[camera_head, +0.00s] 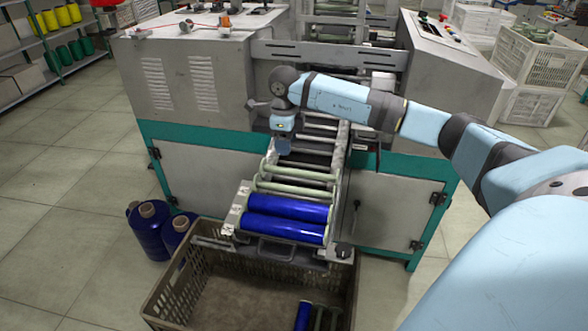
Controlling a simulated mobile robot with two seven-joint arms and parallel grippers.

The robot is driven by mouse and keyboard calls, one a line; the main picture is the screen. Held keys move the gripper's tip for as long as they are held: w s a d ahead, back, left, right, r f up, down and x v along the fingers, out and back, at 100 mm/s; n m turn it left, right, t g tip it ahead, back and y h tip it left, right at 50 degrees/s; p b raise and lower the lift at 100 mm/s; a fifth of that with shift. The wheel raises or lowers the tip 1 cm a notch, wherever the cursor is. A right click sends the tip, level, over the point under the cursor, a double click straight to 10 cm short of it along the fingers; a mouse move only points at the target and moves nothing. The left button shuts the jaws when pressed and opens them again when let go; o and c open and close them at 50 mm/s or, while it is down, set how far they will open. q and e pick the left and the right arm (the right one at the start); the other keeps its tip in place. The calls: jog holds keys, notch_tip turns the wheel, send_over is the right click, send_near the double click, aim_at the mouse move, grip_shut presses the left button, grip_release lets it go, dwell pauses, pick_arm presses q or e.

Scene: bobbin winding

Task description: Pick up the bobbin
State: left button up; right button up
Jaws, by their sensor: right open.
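Two blue wound bobbins, a rear one (288,207) and a front one (284,230), lie side by side across the near end of the machine's sloping rack. Several pale, bare bobbins (295,190) lie across the rack behind them. My right gripper (284,149) points down over the left side of the rack, behind the blue bobbins and apart from them. It is open and looks empty, though its fingers are small and dark here. My left gripper is not in view.
A brown crate (172,292) stands on the floor below the rack, with a blue bobbin (303,316) and pale ones at its lower right. Blue thread cones (150,231) stand left of the crate. The grey machine body (185,85) flanks the rack.

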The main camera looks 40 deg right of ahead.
aim_at(285, 170)
notch_tip(285, 170, down, 6)
jog(key=shift+f+b, duration=0.15)
jog(key=shift+b, duration=0.4)
notch_tip(285, 170, down, 4)
jog(key=shift+w+a+r+b, duration=0.1)
jog(key=shift+r+b, duration=0.05)
jog(key=shift+b, duration=0.4)
jog(key=shift+f, duration=0.35)
jog(key=c, duration=0.9)
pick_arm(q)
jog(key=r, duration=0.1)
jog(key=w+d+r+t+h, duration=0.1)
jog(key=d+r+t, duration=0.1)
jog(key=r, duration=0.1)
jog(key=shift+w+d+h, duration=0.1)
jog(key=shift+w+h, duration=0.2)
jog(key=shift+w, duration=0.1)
pick_arm(e)
grip_shut()
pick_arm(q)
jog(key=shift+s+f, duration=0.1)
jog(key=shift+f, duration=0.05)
pick_arm(e)
jog(key=shift+r, duration=0.15)
